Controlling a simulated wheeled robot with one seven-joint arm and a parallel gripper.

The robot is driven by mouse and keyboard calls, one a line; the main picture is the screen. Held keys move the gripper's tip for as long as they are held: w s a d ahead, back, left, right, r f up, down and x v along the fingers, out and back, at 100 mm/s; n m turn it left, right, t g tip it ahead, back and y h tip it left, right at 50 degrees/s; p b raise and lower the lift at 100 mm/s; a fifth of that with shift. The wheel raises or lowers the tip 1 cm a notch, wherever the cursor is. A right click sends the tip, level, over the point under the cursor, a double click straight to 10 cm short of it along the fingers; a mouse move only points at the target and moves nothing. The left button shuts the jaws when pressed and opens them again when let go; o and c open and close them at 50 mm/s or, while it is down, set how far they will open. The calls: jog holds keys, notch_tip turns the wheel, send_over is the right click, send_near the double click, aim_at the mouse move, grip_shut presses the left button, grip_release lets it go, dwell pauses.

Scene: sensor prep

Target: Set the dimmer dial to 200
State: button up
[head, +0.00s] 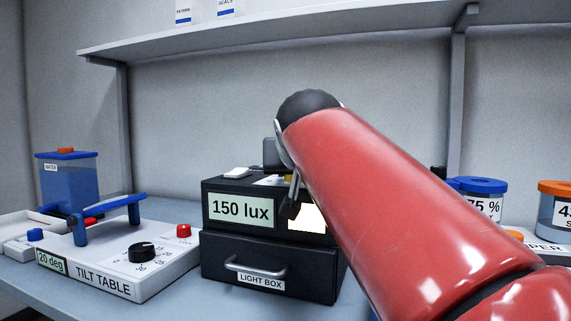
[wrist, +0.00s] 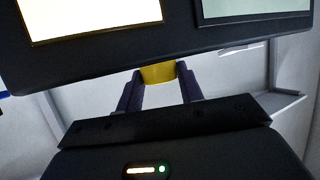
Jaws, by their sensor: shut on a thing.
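The black light box (head: 214,190) stands mid-bench in the head view, its display (head: 240,210) reading "150 lux". A bright lit panel (head: 306,218) is beside the display, partly behind my arm. The yellow dimmer dial (wrist: 158,73) shows between my fingers at the box's edge in the wrist view. My gripper (wrist: 159,84) is shut on it, one dark finger on each side. In the head view my red arm hides most of the gripper and nearly all of the dial. The dial's marks cannot be read.
A drawer with a silver handle (head: 258,271) is in the box's lower part. A white tilt table (head: 112,277) with a black knob and red button stands to the left. Lidded jars (head: 480,187) stand to the right. A shelf (head: 280,38) runs above.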

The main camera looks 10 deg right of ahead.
jog(key=shift+a+m+g+h+p, duration=0.15)
jog(key=shift+m+g+h+p, duration=0.1)
jog(key=shift+m+h, duration=0.55)
jog(key=shift+a+m+g+h+p, duration=0.15)
jog(key=shift+m+g+h, duration=0.1)
jog(key=shift+m+h, duration=0.5)
jog(key=shift+f, duration=0.1)
jog(key=o, duration=1)
jog(key=v, duration=0.7)
jog(key=shift+s+a+r, duration=0.2)
jog(key=shift+s, duration=0.05)
